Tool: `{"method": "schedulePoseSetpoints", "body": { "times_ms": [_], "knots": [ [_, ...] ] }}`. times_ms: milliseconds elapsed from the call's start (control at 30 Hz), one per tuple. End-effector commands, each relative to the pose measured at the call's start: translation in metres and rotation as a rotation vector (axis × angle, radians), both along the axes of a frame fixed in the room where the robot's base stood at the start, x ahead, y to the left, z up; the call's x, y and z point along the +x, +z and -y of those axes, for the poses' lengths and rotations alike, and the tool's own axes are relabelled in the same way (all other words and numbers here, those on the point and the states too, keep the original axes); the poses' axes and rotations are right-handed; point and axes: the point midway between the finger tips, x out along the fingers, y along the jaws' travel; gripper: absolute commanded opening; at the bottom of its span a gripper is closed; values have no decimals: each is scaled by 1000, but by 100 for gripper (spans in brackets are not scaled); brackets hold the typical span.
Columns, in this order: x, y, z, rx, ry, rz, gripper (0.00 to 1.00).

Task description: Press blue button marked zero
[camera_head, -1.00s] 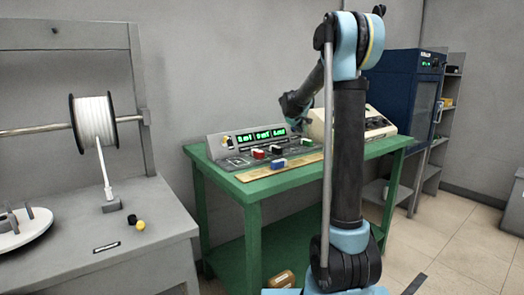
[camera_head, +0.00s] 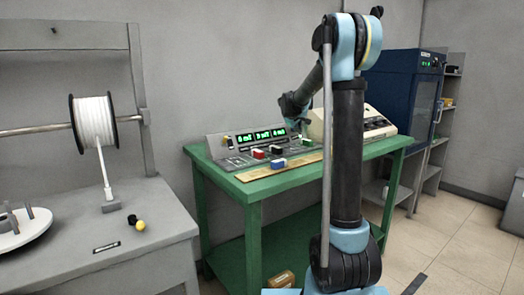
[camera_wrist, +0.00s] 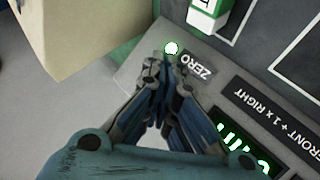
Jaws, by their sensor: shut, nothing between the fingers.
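A small round button (camera_wrist: 171,48), bright white in the wrist view, sits beside the ZERO label (camera_wrist: 198,67) on the grey panel. Its blue colour does not show. My gripper (camera_wrist: 165,60) is shut and empty, with its fingertips right at the button's near edge; whether they touch it I cannot tell. In the head view the grey console (camera_head: 225,149) with three green displays (camera_head: 262,137) stands on the green table. There my arm's end reaches down at the console's right end, and the button is hidden.
A beige device (camera_head: 385,127) stands right of the console, close to my gripper. Red, black and blue connectors (camera_head: 276,150) and a wooden ruler (camera_head: 262,171) lie in front. A white and green block (camera_wrist: 209,14) is just beyond the button.

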Motion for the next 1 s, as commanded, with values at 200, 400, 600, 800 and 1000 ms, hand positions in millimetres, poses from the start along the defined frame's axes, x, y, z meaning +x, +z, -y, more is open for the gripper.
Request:
{"method": "schedulePoseSetpoints", "body": {
  "times_ms": [200,400,600,800,1000],
  "knots": [
    [-5,4,3,0,0,0,0],
    [-7,5,4,0,0,0,0],
    [-8,6,6,0,0,0,0],
    [-18,14,13,0,-1,0,0],
    [-29,23,22,-1,-1,0,0]
  ]
}}
